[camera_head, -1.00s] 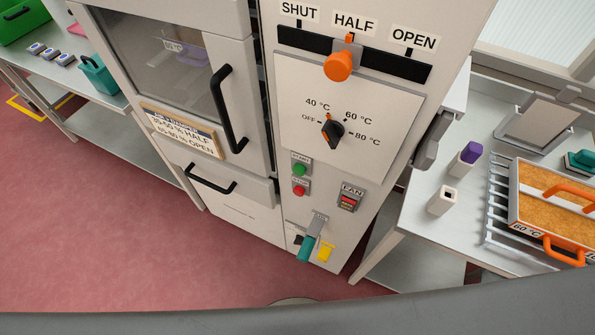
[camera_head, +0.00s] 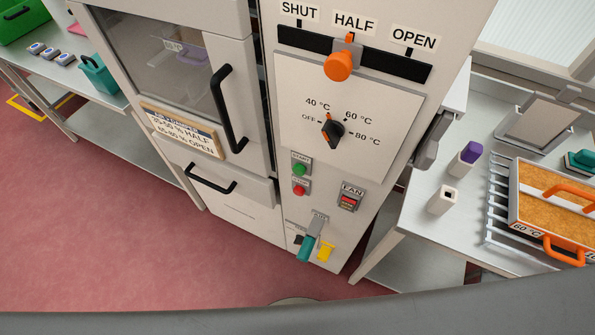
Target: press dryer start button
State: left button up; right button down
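The dryer (camera_head: 240,222) stands in the middle of the view, its front turned to me. Its green start button (camera_head: 300,169) sits on the control panel under a START label, just above the red stop button (camera_head: 299,190). The orange damper knob (camera_head: 339,66) is at HALF on its slot. The black temperature dial (camera_head: 333,133) has an orange mark; its tip seems to point up toward 40 °C, though exact setting is hard to tell. The red fan switch (camera_head: 348,202) is to the right of the buttons. Neither of my grippers is in view.
The dryer door handle (camera_head: 229,110) and drawer handle (camera_head: 211,184) stick out. A teal lever (camera_head: 306,248) and yellow tag (camera_head: 326,250) are low on the panel. The right table (camera_head: 420,220) holds a grain tray (camera_head: 548,200) with orange handles. Red floor is clear at left.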

aim_at(299, 169)
jog(key=z, duration=0.9)
jog(key=k, duration=1.25)
jog(key=u, duration=1.75)
